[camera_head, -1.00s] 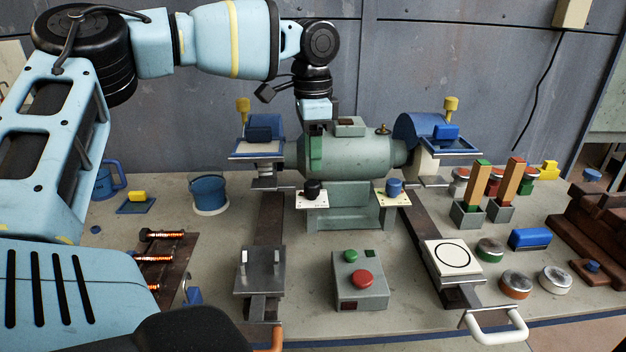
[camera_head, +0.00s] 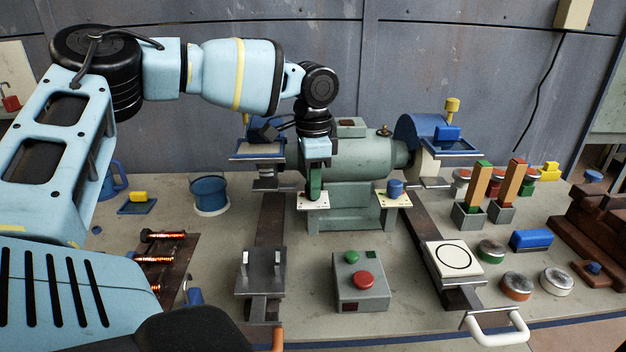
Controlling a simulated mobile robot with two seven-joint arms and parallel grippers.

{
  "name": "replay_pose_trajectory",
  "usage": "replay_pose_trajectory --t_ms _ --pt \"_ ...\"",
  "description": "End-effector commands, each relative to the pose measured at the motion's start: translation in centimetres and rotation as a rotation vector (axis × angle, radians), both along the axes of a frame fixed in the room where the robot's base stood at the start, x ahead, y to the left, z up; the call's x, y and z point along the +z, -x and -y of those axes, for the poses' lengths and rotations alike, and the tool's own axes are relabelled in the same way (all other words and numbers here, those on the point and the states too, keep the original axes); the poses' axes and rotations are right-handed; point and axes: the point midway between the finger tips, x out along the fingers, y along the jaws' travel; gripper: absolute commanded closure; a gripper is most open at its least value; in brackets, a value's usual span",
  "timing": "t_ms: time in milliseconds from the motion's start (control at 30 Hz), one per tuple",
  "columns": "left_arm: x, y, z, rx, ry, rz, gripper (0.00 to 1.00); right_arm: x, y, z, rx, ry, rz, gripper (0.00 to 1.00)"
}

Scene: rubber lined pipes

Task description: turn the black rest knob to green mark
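My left gripper (camera_head: 314,190) comes down from above, fingers pointing down, over the left white plate (camera_head: 309,204) in front of the green grinder. The black rest knob on that plate is hidden behind the fingers, so I cannot tell whether they touch or grip it. One dark green finger shows; the gap between the fingers does not. No green mark can be made out on the plate at this size. A blue knob (camera_head: 395,188) sits on the matching right plate (camera_head: 393,202). My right gripper is not in view.
The green grinder body (camera_head: 350,157) stands close behind the gripper. A grey box with red and green buttons (camera_head: 360,295) is in front. A metal slide rest (camera_head: 261,271) lies front left, and a blue bucket (camera_head: 210,194) stands farther left.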

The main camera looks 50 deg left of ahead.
Motion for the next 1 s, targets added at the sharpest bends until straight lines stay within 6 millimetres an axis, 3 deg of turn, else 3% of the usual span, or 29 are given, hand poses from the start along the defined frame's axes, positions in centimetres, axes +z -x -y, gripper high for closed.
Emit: replay_pose_trajectory --t_ms 33,167,500,800,833,1000 --pt "0.02 0.00 0.00 0.000 0.000 0.000 0.77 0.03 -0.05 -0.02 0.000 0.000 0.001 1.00" --pt "0.03 0.00 0.00 0.000 0.000 0.000 0.94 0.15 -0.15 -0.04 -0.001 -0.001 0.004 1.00" --pt "0.10 0.00 -0.04 0.128 -0.001 0.000 0.94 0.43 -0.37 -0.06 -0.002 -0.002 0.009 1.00" --pt "0.11 -0.01 -0.04 0.141 -0.001 0.000 0.94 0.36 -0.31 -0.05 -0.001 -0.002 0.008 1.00" --pt "0.11 -0.01 -0.05 0.141 -0.001 0.000 0.69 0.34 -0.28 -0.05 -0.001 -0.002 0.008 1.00" --pt "0.10 -0.01 -0.04 0.141 -0.001 0.000 0.49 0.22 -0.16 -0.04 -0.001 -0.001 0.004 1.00"
